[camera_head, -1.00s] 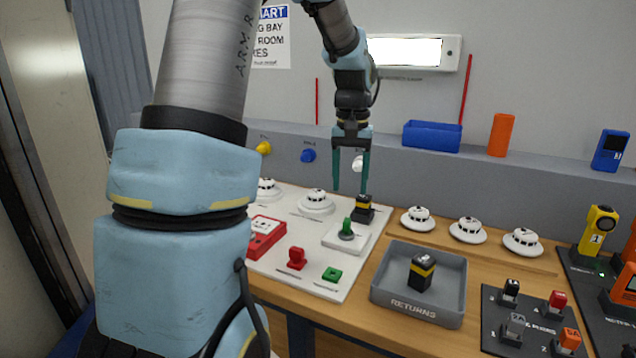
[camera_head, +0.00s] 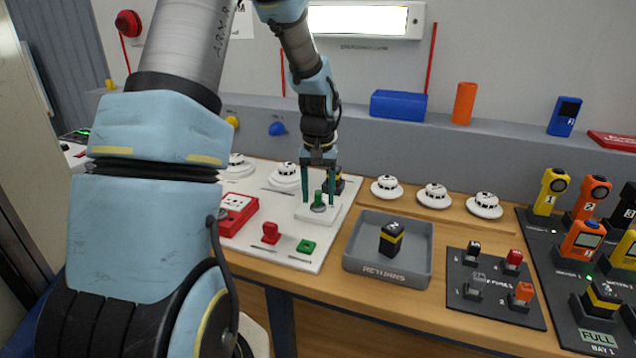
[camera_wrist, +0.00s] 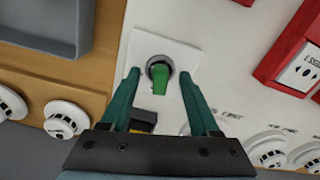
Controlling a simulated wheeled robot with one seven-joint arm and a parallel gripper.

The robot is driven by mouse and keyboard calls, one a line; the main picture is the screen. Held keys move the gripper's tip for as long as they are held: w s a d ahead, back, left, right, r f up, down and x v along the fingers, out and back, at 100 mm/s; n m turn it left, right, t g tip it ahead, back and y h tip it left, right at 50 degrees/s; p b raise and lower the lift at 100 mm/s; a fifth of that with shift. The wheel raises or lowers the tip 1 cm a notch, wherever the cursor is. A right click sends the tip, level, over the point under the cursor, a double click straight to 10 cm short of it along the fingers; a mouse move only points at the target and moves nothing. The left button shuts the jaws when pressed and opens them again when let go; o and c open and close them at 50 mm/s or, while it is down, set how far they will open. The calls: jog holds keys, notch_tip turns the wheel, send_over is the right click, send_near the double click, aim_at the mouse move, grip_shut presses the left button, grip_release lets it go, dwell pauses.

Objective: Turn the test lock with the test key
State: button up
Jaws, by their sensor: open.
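A green key-like handle (camera_head: 318,197) stands in a round dark collar on a small white plate (camera_head: 338,213) on the white panel. I take it for the test key in the test lock. In the wrist view the green key (camera_wrist: 159,82) sits in the grey-rimmed lock collar (camera_wrist: 151,63), on the white plate (camera_wrist: 183,50). My gripper (camera_head: 318,202) points down over it, open. In the wrist view its two green fingers (camera_wrist: 159,76) stand on either side of the key, with gaps visible, not closed on it.
A black-and-yellow block (camera_head: 340,184) stands just behind the gripper. A red call box (camera_head: 237,213), red knob (camera_head: 270,232) and green button (camera_head: 306,246) share the panel (camera_head: 262,247). A grey returns tray (camera_head: 362,262) holds another block (camera_head: 391,238). White detectors (camera_head: 434,195) stand behind it.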

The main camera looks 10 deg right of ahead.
jog(key=shift+c, duration=0.2)
grip_shut()
dwell(0.3)
